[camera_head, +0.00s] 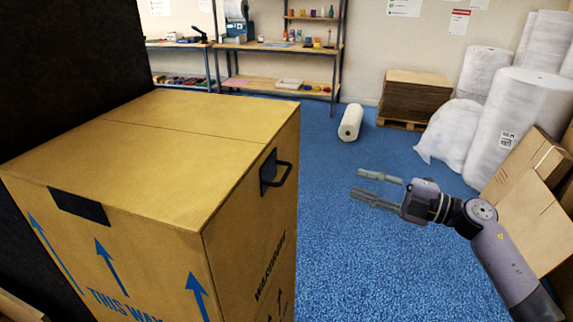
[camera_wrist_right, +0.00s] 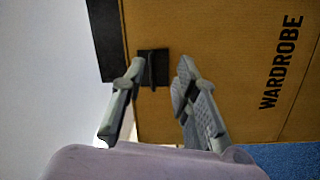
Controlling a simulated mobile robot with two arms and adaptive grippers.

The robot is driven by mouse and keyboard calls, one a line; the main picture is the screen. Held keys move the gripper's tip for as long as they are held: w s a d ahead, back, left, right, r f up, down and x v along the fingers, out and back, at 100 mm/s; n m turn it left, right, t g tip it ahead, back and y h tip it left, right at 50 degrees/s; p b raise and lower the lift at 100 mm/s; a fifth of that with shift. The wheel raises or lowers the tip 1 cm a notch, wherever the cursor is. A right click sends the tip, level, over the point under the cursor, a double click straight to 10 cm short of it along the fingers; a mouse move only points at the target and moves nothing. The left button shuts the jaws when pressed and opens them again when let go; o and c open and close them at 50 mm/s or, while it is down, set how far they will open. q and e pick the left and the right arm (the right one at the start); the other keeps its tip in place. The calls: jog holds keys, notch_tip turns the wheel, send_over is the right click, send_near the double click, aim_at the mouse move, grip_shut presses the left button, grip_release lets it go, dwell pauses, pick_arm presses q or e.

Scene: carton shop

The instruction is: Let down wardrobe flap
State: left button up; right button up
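A tall brown wardrobe carton (camera_head: 262,232) stands at the left of the head view, with its flat top (camera_head: 150,128) closed over and a seam across it. A black handle (camera_head: 276,172) sits on its right side, near the top. A black patch (camera_head: 78,206) is on its front top edge. My right gripper (camera_head: 377,188) is open and empty, apart from the carton on its right. In the right wrist view the open fingers (camera_wrist_right: 160,95) point at the carton side (camera_wrist_right: 215,60) and its black handle (camera_wrist_right: 153,68). My left gripper is out of view.
A pallet of flat cardboard (camera_head: 414,95), wrapped rolls (camera_head: 520,115) and leaning cartons (camera_head: 525,190) stand at right. Shelves (camera_head: 280,55) line the back wall. A dark panel (camera_head: 70,70) rises at left.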

aim_at(287, 172)
jog(key=s+a+r+n+g+h, duration=0.1)
jog(key=s+r+n+g+h, duration=0.1)
jog(key=s+r+n+g, duration=0.4)
jog(key=w+a+f+p, duration=0.1)
jog(key=w+a+p, duration=0.1)
jog(key=a, duration=0.3)
jog(key=w+a+f+t+p, duration=0.1)
jog(key=w+a+p, duration=0.1)
jog(key=a, duration=0.4)
jog(key=w+a+f+m+t+p, duration=0.1)
jog(key=w+a+p, duration=0.1)
jog(key=a, duration=0.3)
jog(key=shift+w+a, duration=0.15)
jog(key=shift+w, duration=0.05)
jog(key=shift+c, duration=0.4)
grip_shut()
jog(key=shift+f, duration=0.1)
